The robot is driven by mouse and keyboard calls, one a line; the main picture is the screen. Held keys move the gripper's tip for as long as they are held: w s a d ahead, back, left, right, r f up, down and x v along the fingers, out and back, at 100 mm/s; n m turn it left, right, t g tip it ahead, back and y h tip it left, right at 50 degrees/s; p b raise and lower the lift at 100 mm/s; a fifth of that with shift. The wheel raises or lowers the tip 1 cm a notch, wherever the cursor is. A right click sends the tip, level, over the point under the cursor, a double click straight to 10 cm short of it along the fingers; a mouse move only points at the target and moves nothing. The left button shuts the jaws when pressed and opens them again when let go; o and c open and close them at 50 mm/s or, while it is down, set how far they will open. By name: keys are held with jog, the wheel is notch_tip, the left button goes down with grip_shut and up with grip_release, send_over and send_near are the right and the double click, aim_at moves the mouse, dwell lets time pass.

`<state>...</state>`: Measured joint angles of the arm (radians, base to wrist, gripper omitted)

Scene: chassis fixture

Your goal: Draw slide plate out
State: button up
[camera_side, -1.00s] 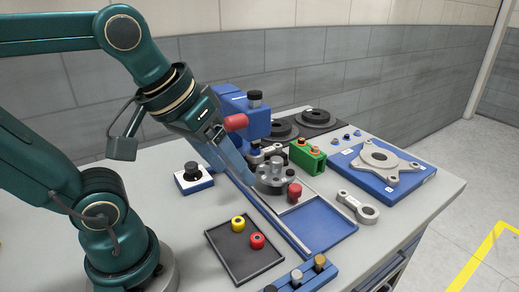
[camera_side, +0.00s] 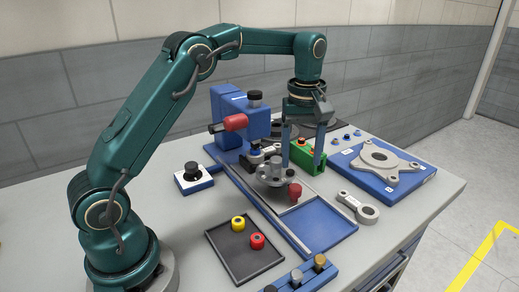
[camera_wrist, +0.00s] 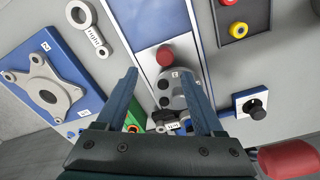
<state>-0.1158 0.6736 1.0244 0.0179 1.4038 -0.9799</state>
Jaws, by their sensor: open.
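The slide plate (camera_side: 312,184) is a grey plate between the rails of the blue fixture, with a red knob (camera_side: 294,190) near its front edge. A round grey part with bosses (camera_side: 272,178) sits on it behind the knob. My gripper (camera_side: 302,168) points down above the back of this area, between the round part and the green block, its two blue fingers apart and empty. In the wrist view my gripper (camera_wrist: 157,74) frames the red knob (camera_wrist: 165,56) and the round part (camera_wrist: 176,90) between its fingers. I see no contact with the knob.
A green block (camera_side: 310,155) stands close to the fingers. A blue upright with a red handle (camera_side: 235,122) rises at the back left. The blue bed (camera_side: 318,225) in front of the knob is bare. A dark tray (camera_side: 240,262) lies front left.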

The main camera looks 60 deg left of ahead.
aim_at(295, 187)
jog(key=shift+g, duration=0.4)
jog(key=shift+s+a+f, duration=0.1)
jog(key=shift+s+f, duration=0.05)
jog(key=shift+f, duration=1.8)
jog(key=shift+s+a+f, duration=0.1)
jog(key=shift+f, duration=1.8)
grip_shut()
